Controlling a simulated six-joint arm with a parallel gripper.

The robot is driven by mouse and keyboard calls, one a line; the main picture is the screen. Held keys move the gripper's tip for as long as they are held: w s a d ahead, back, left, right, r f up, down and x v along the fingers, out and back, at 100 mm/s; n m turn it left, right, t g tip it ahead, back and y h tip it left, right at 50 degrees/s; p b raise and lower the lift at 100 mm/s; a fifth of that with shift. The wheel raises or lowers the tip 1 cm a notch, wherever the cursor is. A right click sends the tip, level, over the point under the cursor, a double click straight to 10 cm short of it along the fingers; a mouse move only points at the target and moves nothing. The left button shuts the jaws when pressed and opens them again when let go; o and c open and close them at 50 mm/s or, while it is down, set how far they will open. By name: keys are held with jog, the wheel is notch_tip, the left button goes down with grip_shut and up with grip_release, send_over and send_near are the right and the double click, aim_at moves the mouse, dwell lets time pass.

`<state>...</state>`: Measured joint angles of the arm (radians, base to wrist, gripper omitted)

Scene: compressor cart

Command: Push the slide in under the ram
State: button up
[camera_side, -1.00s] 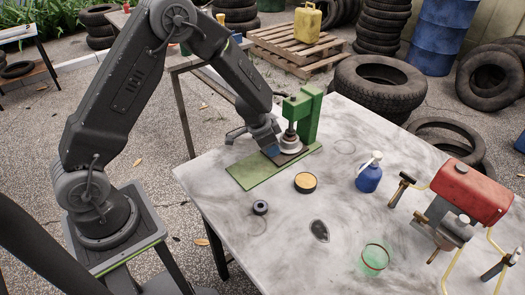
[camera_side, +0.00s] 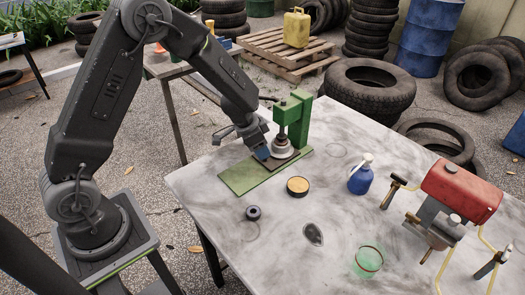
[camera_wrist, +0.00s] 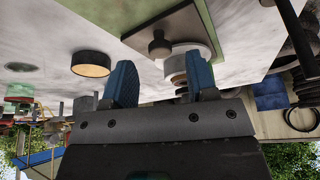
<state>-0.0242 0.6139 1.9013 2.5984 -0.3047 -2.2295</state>
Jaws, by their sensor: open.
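The green press (camera_side: 300,120) stands at the table's back edge on a long green base plate (camera_side: 240,178). Its dark ram (camera_side: 283,140) points down over a pale round piece on the slide. The slide (camera_wrist: 150,25) is a dark plate with a knob (camera_wrist: 160,45) and the pale round piece (camera_wrist: 203,47) on it. My gripper (camera_side: 264,153) is low at the slide's near-left side. In the wrist view my gripper (camera_wrist: 162,78) is open, its blue fingers apart, close to the knob and round piece. Whether they touch is unclear. The gripper partly hides the slide in the side view.
A black tin with a yellow top (camera_side: 298,187) stands in front of the base plate. A dark roller (camera_side: 253,213), a blue bottle (camera_side: 360,178), a green glass (camera_side: 369,260) and a red-tanked compressor (camera_side: 460,190) share the table. The front-left tabletop is mostly clear.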

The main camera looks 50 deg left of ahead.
jog(key=v, duration=0.5)
jog(key=s+r+n+t+y, duration=0.3)
jog(key=r, duration=0.6)
jog(key=s+r+n+t+y, duration=0.2)
jog(key=s+r+t, duration=0.15)
jog(key=r, duration=0.45)
jog(key=s+d+r+g+h, duration=0.1)
jog(key=s+d, duration=0.3)
jog(key=s, duration=0.4)
jog(key=s+d+r+g+h, duration=0.1)
jog(key=s+d+g, duration=0.3)
jog(key=s, duration=0.5)
jog(key=shift+r+h, duration=0.35)
jog(key=shift+h, duration=0.25)
